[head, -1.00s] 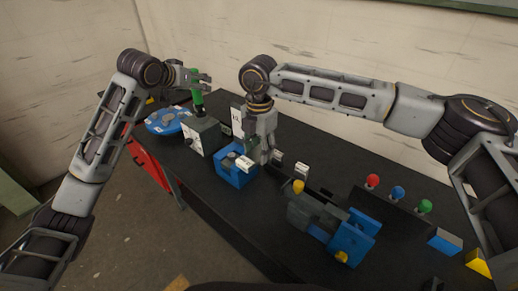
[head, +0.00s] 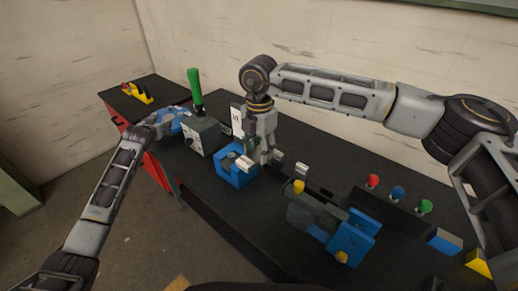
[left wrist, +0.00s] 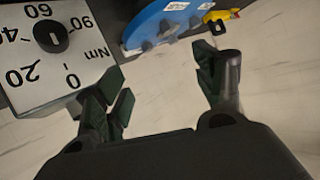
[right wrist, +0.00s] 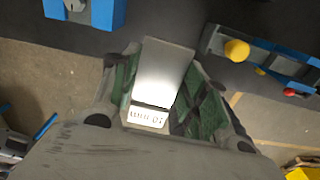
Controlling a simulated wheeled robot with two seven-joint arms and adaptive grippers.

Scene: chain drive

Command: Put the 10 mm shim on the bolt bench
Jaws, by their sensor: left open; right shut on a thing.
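The 10 mm shim (right wrist: 163,75), a bright metal plate with a white label that reads 10 mm upside down, is clamped in my right gripper (right wrist: 160,92). In the head view the right gripper (head: 264,156) points down beside a blue block (head: 236,172); I cannot make out the shim there. My left gripper (left wrist: 172,82) is open and empty, near a grey box with an Nm dial (left wrist: 62,66). In the head view the left wrist is in front of a blue disc (head: 168,128), and its fingers are hard to make out. I cannot tell which fixture is the bolt bench.
A green handle (head: 195,85) stands above the grey dial box (head: 202,136). A grey and blue fixture with yellow knobs (head: 318,216) is front right. A yellow tool (head: 137,94) lies far left.

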